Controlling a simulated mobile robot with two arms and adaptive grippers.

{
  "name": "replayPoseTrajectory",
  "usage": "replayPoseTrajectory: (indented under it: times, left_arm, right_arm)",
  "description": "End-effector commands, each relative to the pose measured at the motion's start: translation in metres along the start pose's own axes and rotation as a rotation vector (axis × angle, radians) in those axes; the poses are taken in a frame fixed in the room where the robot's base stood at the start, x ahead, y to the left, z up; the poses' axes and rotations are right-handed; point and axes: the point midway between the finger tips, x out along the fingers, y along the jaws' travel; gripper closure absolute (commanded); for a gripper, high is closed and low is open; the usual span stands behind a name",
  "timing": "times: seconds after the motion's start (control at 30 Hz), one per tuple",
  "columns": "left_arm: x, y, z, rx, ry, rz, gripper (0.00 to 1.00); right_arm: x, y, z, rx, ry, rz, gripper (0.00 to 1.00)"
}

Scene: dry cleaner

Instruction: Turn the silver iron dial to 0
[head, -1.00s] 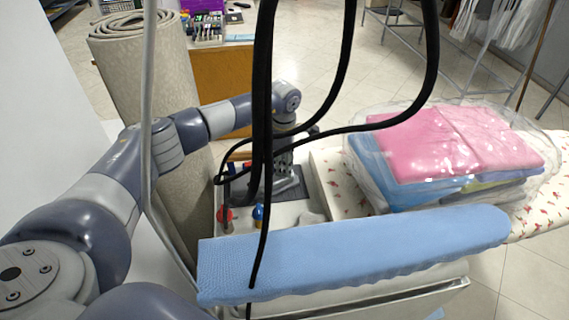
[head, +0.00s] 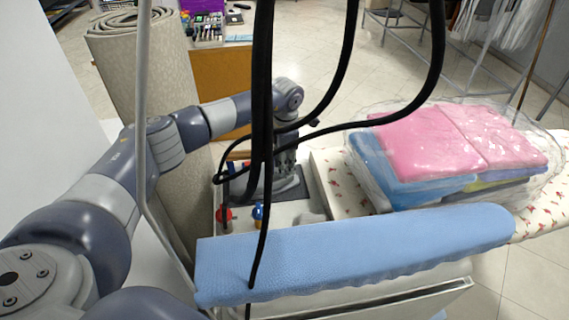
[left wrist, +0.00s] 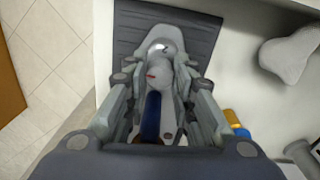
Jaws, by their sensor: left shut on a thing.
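The silver iron (left wrist: 165,50) stands on a dark ribbed rest (left wrist: 205,38) in the left wrist view. A pale rounded part with a small red mark, seemingly its dial (left wrist: 168,83), lies between the fingers of my left gripper (left wrist: 158,85). The fingers are closed in on both sides of it. A dark blue handle part (left wrist: 151,117) shows nearer the camera. In the head view my left gripper (head: 285,158) points down over the dark rest (head: 292,188), and black cables and the gripper hide most of the iron. The dial's numbers cannot be read.
Black cables (head: 262,110) hang in front of the arm. A blue padded sleeve board (head: 350,248) lies in front. Bagged folded clothes (head: 440,150) sit to the right on the flowered ironing board (head: 340,180). Red (head: 223,215) and blue knobs stand near the rest.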

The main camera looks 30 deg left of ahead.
Motion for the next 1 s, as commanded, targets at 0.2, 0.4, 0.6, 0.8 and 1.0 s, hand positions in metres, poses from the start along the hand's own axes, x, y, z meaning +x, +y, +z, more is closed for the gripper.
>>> replayPoseTrajectory:
  times: [0.2, 0.4, 0.6, 0.8, 1.0]
  left_arm:
    - [-0.001, 0.000, 0.001, 0.002, -0.003, 0.002, 0.55]
    - [-0.001, 0.000, 0.001, 0.003, -0.002, 0.001, 0.55]
    - [-0.005, 0.001, 0.001, 0.003, -0.002, 0.001, 0.55]
    - [-0.037, 0.001, 0.002, 0.004, -0.006, 0.004, 0.55]
    - [-0.081, 0.001, 0.002, 0.003, -0.005, 0.004, 0.55]
  right_arm:
    - [0.000, -0.003, 0.001, 0.002, -0.002, -0.003, 0.55]
    - [0.000, -0.003, 0.002, 0.002, -0.004, -0.003, 0.55]
    - [0.000, 0.003, 0.006, -0.001, -0.009, 0.003, 0.55]
    - [0.000, 0.002, 0.004, -0.001, -0.006, 0.002, 0.55]
    - [0.000, 0.001, 0.003, 0.000, -0.005, 0.001, 0.55]
